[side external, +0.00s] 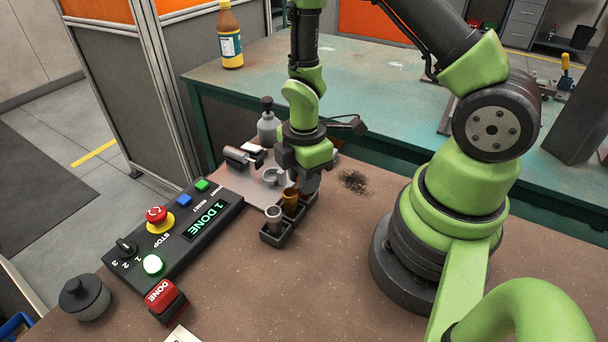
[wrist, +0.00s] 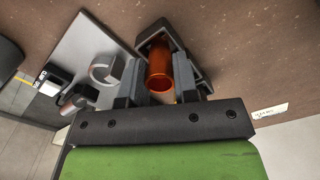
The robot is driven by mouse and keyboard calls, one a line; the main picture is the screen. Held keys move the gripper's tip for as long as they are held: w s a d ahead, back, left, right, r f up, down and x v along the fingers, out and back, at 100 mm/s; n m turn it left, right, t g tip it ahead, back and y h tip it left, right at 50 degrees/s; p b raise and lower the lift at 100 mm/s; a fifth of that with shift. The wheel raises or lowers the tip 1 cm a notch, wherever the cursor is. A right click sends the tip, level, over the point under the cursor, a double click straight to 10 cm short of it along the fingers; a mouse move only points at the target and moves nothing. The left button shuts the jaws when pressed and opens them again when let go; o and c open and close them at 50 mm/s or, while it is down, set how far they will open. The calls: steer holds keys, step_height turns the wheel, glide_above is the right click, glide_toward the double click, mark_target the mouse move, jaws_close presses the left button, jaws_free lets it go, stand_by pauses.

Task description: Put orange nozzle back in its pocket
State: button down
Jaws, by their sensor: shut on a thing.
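The orange nozzle (wrist: 160,68) is between my gripper's two fingers in the wrist view, its open round end facing the camera. In the side external view the nozzle (side external: 290,203) looks amber-brown and stands upright at the black pocket rack (side external: 275,240), below my gripper (side external: 299,180). My gripper (wrist: 160,88) is shut on it. The rack (wrist: 196,66) also shows around the nozzle in the wrist view. How deep the nozzle sits in its pocket is hidden. A silver nozzle (side external: 273,218) stands in the rack's front pocket.
A control box (side external: 180,235) with buttons and a display reading "1 DONE" lies left of the rack. A grey ring-shaped part (side external: 271,176), a dark cylinder clamp (side external: 243,156) and a grey bottle (side external: 267,125) stand behind it.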

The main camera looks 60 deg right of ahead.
steer(key=c, duration=0.9)
jaws_free()
steer(key=shift+f, duration=0.15)
steer(key=s+a+r+m+t, duration=0.15)
steer(key=r+m, duration=0.25)
steer(key=r, duration=0.7)
steer(key=s+a+r+m+t, duration=0.15)
steer(key=r+m, duration=0.25)
steer(key=r, duration=0.7)
steer(key=shift+s+a+r+m+t+y, duration=0.35)
steer(key=shift+s+r+m+t, duration=0.5)
steer(key=shift+m, duration=0.6)
steer(key=shift+s+a+r+m+t+y, duration=0.3)
steer(key=shift+s+r+m+t, duration=0.25)
steer(key=shift+s+r+m, duration=0.65)
steer(key=shift+s+a+r+m+t+y, duration=0.35)
steer(key=shift+s+r+m+t, duration=0.4)
steer(key=shift+s+m, duration=0.7)
steer(key=shift+w, duration=0.3)
